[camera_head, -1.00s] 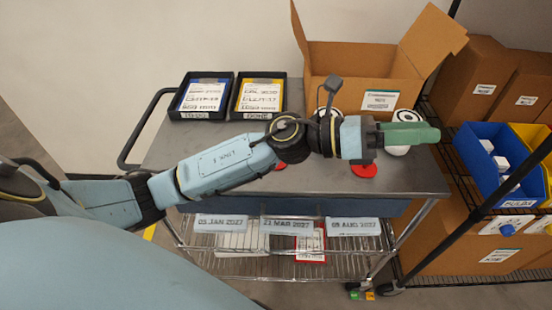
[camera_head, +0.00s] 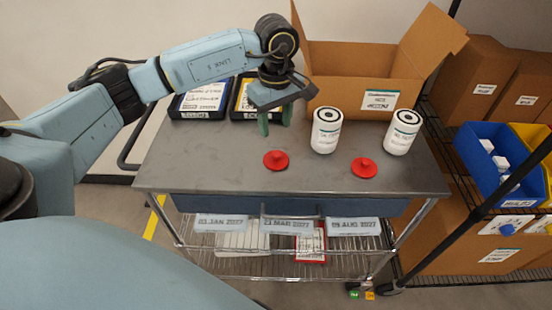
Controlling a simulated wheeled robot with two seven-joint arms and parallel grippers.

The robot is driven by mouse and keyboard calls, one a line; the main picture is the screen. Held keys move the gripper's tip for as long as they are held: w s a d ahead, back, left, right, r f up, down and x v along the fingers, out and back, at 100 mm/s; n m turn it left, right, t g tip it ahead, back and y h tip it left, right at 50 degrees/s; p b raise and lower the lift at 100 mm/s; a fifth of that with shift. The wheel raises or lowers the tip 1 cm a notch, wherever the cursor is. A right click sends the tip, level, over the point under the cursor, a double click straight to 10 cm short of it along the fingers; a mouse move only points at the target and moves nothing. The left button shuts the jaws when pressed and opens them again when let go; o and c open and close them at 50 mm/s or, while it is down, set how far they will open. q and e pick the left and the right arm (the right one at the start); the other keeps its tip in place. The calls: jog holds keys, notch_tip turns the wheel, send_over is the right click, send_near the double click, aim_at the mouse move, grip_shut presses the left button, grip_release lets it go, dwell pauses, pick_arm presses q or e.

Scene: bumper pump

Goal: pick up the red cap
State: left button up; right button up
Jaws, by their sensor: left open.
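Two red caps lie on the grey cart top. One red cap (camera_head: 276,160) is near the middle, and the other red cap (camera_head: 364,168) is further right. Each has a small knob on top. My left gripper (camera_head: 275,122) points down with green fingers apart and nothing between them. It is above and behind the middle cap in the picture, apart from it. My right gripper does not show.
An open cardboard box (camera_head: 350,70) and two black trays (camera_head: 203,98) are at the back. The cart top (camera_head: 210,165) is clear at the left front.

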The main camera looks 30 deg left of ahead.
aim_at(276, 154)
pick_arm(q)
notch_tip(276, 154, down, 10)
jog(key=shift+w+r, duration=0.1)
jog(key=shift+w, duration=0.05)
grip_shut()
dwell(0.6)
